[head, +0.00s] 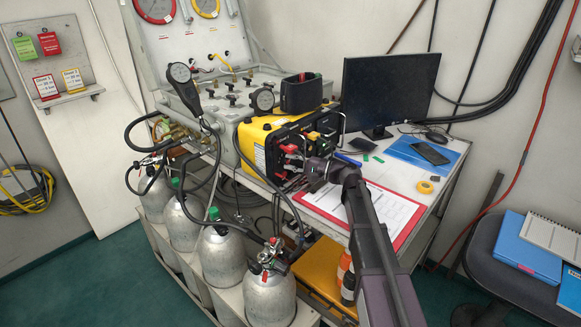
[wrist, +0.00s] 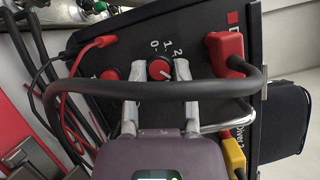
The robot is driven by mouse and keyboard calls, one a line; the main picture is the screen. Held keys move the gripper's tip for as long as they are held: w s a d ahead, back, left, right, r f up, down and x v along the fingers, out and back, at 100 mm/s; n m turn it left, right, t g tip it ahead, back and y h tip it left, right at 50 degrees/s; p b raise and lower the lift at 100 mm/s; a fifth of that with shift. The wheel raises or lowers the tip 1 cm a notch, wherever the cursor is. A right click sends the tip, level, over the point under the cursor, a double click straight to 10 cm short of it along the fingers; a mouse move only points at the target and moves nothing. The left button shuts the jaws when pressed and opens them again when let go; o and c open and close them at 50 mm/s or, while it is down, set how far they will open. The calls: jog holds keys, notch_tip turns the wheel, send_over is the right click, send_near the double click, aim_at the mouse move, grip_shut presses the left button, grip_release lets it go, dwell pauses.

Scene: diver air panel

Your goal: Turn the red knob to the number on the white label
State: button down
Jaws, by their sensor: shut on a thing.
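The red knob (wrist: 160,69) sits on the dark panel face, with the printed numbers 0, 1 and 2 (wrist: 164,46) beside it. A light mark shows on its face, but I cannot tell surely which number it points to. My gripper (wrist: 160,74) has one finger on each side of this knob and is shut on it. In the head view my gripper (head: 308,172) is at the front of the yellow-and-black box (head: 262,148), and the knob is hard to make out. White labels with red (head: 46,87) and yellow (head: 73,79) tops stand on the wall shelf; their small print is not clearly readable.
A second red knob (wrist: 109,75) lies left of the gripped one. A red plug (wrist: 226,54) and a yellow plug (wrist: 235,155) flank it on the right. A clipboard (head: 395,212) and monitor (head: 388,92) are on the table.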

jog(key=shift+f+m, duration=0.1)
jog(key=shift+m, duration=0.5)
jog(key=shift+c, duration=2.2)
grip_release()
jog(key=shift+w, duration=0.1)
